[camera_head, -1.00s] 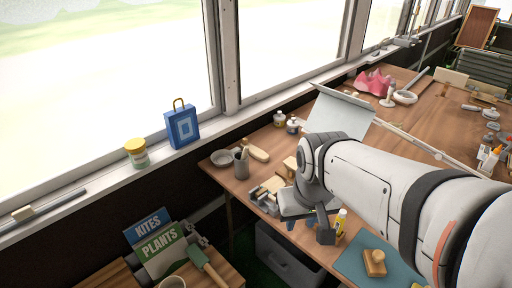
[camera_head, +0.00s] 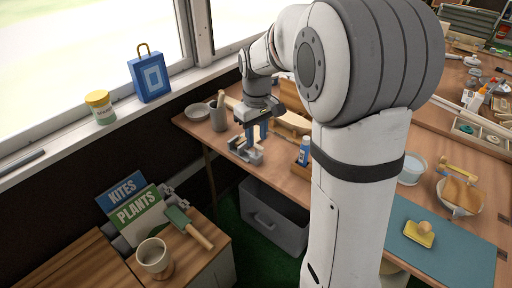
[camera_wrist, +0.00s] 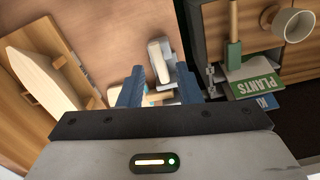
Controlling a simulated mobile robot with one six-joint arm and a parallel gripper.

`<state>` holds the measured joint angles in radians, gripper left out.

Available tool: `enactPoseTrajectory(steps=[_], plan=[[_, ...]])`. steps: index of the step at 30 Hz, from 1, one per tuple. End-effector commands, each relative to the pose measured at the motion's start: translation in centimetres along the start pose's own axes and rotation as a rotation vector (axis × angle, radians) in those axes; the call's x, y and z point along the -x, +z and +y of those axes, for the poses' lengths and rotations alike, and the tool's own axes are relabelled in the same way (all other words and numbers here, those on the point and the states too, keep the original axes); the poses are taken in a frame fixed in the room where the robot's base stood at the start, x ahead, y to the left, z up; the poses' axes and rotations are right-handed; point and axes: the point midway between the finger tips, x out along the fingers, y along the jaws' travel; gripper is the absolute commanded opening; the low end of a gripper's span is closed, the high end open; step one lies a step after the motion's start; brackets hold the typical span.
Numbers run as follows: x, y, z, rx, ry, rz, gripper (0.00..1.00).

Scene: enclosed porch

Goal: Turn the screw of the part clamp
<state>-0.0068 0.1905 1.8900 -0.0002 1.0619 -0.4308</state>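The part clamp (camera_head: 243,152) is a small grey device with a pale block, at the near left edge of the wooden workbench. My gripper (camera_head: 257,132) points down close above the clamp, its blue fingers beside the clamp's upper right end. In the wrist view, my gripper (camera_wrist: 160,88) shows two blue fingers standing apart, with part of the clamp (camera_wrist: 159,60) in and beyond the gap. I see nothing held between the fingers. The clamp's screw is not clearly visible; the fingers and the gripper body cover part of that area.
A grey cup with tools (camera_head: 218,117) and a shallow dish (camera_head: 197,111) stand left of the clamp. A blue-and-white bottle (camera_head: 304,150) stands to its right. A wooden piece (camera_wrist: 42,65) lies close by in the wrist view. A grey bin (camera_head: 272,218) is below the bench edge.

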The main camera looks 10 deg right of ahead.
Motion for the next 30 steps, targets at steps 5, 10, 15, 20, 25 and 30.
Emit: enactPoseTrajectory(steps=[5,10,15,20,25,30], plan=[[-3.0,0.1,0.0,-0.001,-0.001,-0.002,0.31],[-4.3,0.1,0.0,-0.002,0.000,-0.001,0.31],[-4.5,0.1,0.1,-0.003,0.001,0.001,0.31],[-4.5,0.1,0.1,-0.003,0.001,0.001,0.28],[-4.5,0.1,0.1,-0.004,0.001,0.001,0.15],[-4.5,0.1,0.1,-0.004,0.000,0.001,0.01]])
